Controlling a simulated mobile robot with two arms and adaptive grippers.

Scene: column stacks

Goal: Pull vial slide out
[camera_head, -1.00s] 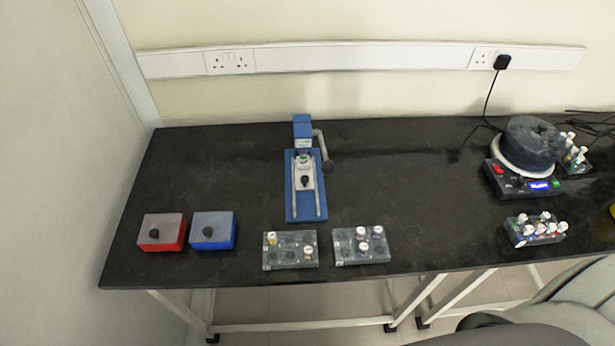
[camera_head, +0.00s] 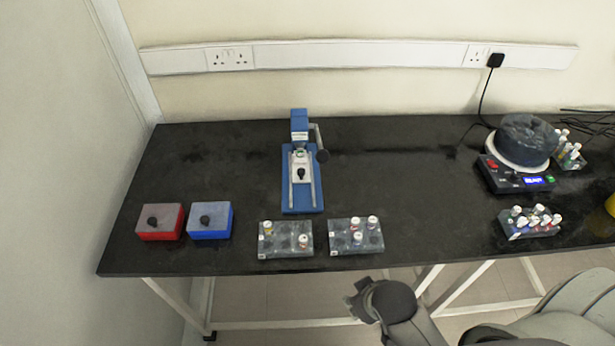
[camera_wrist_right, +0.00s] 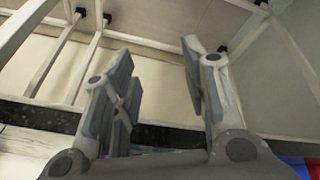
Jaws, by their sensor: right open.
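The blue vial press (camera_head: 298,126) stands on the black bench, left of centre. Its vial slide (camera_head: 301,172) is a pale plate with a dark knob, lying between two rails on the blue base. A vial with a green cap shows at the slide's back end. My right gripper (camera_head: 358,300) is in front of the bench's front edge, well apart from the slide. In the right wrist view the fingers of the right gripper (camera_wrist_right: 160,100) are spread with nothing between them. My left gripper is not in view.
Two vial racks (camera_head: 286,250) (camera_head: 355,248) stand near the front edge. A red box (camera_head: 160,232) and a blue box (camera_head: 210,232) sit at the left. A stirrer (camera_head: 510,178) and more vials (camera_head: 530,222) are at the right.

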